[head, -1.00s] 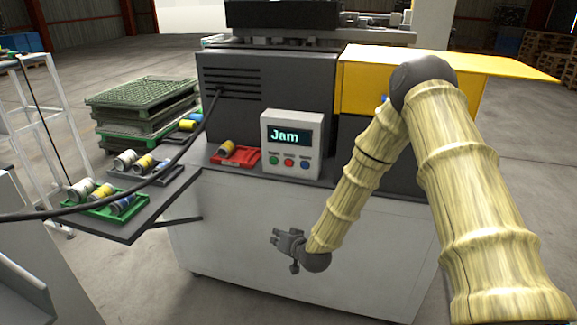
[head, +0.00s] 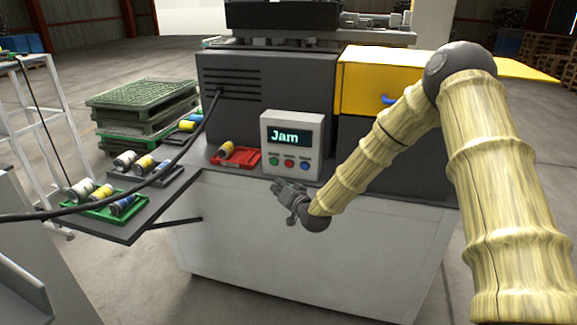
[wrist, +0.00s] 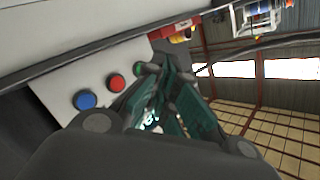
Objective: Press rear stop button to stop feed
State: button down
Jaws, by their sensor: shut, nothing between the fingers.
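A pale control box (head: 312,128) on the machine's front ledge has a screen reading "Jam". Below the screen sit a green button (head: 274,161), a red button (head: 289,163) and a blue button (head: 304,164). Their labels are too small to read. In the wrist view the red button (wrist: 115,83) and blue button (wrist: 85,100) are clear, and the green button (wrist: 139,69) is at the fingers' edge. My gripper (head: 275,187) is shut and empty, just below the box in the head view. Its fingers (wrist: 162,85) partly cover the screen. I cannot tell whether it touches anything.
A red tray (head: 240,158) with a yellow part lies left of the box. A black cable (head: 165,165) crosses the left side. A side shelf holds a green tray (head: 105,212) and a grey tray (head: 160,180). A yellow cover (head: 375,78) with a blue handle is at right.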

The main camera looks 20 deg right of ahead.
jog(key=shift+w+d+b, duration=0.2)
jog(key=shift+w+d, duration=0.6)
jog(key=shift+w, duration=0.4)
jog(key=shift+w+d+b, duration=0.2)
jog(key=shift+w+d, duration=0.55)
jog(key=shift+w, duration=0.4)
jog(key=shift+w+d+b, duration=0.2)
jog(key=shift+w+d, duration=0.6)
jog(key=shift+w, duration=0.4)
jog(key=shift+w+d+b, duration=0.4)
jog(key=shift+w+d, duration=0.05)
jog(key=shift+w, duration=0.2)
jog(key=shift+s+a, duration=0.1)
jog(key=shift+s, duration=0.1)
jog(key=shift+s+a, duration=0.35)
jog(key=shift+s, duration=0.1)
jog(key=s+a, duration=0.2)
jog(key=s, duration=0.2)
jog(key=shift+s+a+p, duration=0.1)
jog(key=shift+a+p, duration=0.2)
jog(key=shift+a, duration=0.1)
dwell(0.9)
